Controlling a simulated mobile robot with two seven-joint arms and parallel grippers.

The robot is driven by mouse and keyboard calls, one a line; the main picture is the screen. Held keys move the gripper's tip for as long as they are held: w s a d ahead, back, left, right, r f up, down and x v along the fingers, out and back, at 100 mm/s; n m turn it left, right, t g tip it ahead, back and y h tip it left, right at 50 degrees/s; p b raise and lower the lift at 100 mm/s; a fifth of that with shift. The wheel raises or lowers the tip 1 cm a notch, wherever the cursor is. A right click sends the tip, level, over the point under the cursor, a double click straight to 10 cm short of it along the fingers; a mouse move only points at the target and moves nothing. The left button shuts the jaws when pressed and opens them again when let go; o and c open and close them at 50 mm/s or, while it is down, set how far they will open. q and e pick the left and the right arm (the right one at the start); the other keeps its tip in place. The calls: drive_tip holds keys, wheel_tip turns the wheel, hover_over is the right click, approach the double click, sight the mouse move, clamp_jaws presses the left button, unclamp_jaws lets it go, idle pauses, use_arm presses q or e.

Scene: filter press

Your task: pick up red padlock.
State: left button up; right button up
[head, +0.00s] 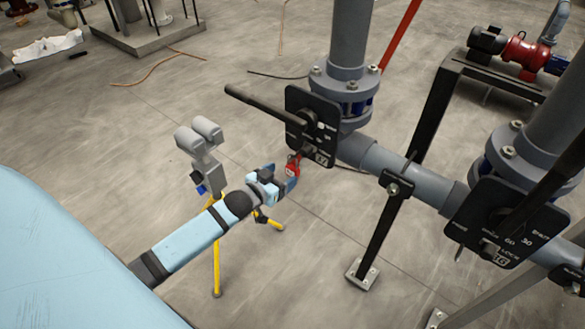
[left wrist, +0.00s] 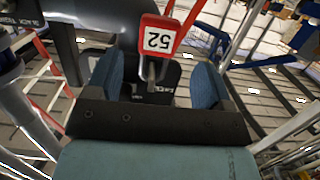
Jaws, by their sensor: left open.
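The red padlock (head: 293,165) hangs below the black lever plate of a grey pipe valve (head: 313,125). In the left wrist view the padlock (left wrist: 159,36) shows a white label reading 52, upside down, with its metal shackle below in the picture. My left gripper (head: 279,180) reaches up to the padlock from the lower left. In the left wrist view its blue fingers (left wrist: 157,72) are apart, with the shackle in line with the gap and no finger seen touching it. The padlock's far side is hidden. My right gripper is not in view.
A grey two-headed device on a yellow tripod (head: 200,150) stands close beside my left arm. A second valve plate (head: 497,222) and a black pipe support (head: 385,228) are to the right. A red pump (head: 525,55) sits at the back right. Open concrete floor lies behind.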

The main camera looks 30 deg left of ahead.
sight(290, 169)
use_arm(q)
drive_tip(key=shift+w+d+r, duration=0.15)
drive_tip(key=shift+w, duration=0.4)
drive_tip(key=p+x, duration=0.1)
drive_tip(key=x, duration=0.3)
drive_tip(key=shift+w, duration=0.15)
drive_tip(key=shift+c, duration=0.4)
drive_tip(key=c, duration=1)
